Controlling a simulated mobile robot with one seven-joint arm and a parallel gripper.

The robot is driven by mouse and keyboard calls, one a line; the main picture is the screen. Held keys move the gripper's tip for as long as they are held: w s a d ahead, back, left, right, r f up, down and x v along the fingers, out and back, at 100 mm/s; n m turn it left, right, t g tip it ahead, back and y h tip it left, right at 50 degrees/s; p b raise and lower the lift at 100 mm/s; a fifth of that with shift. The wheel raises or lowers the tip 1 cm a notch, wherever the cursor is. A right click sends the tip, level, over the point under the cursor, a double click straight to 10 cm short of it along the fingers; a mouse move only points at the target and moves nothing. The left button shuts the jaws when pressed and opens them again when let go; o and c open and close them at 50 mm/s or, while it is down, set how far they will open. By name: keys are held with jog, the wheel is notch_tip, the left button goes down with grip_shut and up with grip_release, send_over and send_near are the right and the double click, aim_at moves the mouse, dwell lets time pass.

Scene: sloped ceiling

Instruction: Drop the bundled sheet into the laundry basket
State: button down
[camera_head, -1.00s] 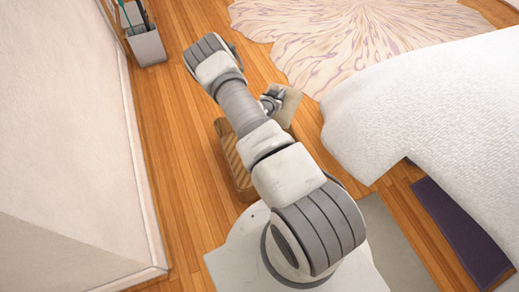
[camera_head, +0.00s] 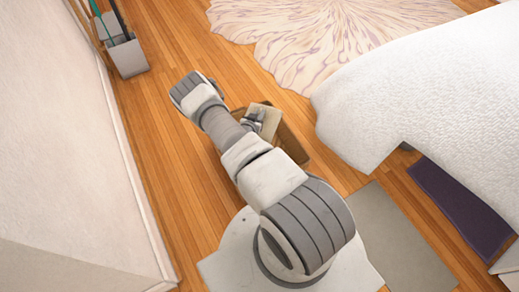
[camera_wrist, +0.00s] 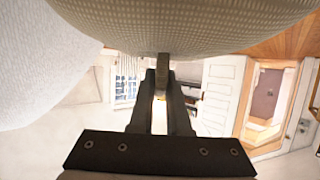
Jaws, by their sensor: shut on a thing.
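The bundled sheet (camera_head: 267,113) is a beige bundle at the end of my arm in the head view. My gripper (camera_head: 256,120) is shut on it. In the wrist view the bundled sheet (camera_wrist: 180,28) fills the top, with the fingers of my gripper (camera_wrist: 162,78) pinching its lower edge. The brown laundry basket (camera_head: 292,146) stands on the floor, and the bundle overlaps it in the head view. How high the bundle is above the basket I cannot tell. My arm and the bundle hide much of the basket, including its inside.
A bed with a white textured cover (camera_head: 420,95) stands at the right. A patterned rug (camera_head: 320,35) lies beyond. A wall (camera_head: 60,150) runs along the left, with a grey bin (camera_head: 128,58) at the far left. Wooden floor between wall and basket is clear.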

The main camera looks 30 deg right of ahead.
jog(key=shift+f+b, duration=1.9)
jog(key=shift+f, duration=0.95)
jog(key=c, duration=0.8)
grip_release()
jog(key=p+v, duration=0.6)
jog(key=v, duration=1.1)
jog(key=shift+a+r, duration=0.15)
jog(key=shift+r, duration=0.05)
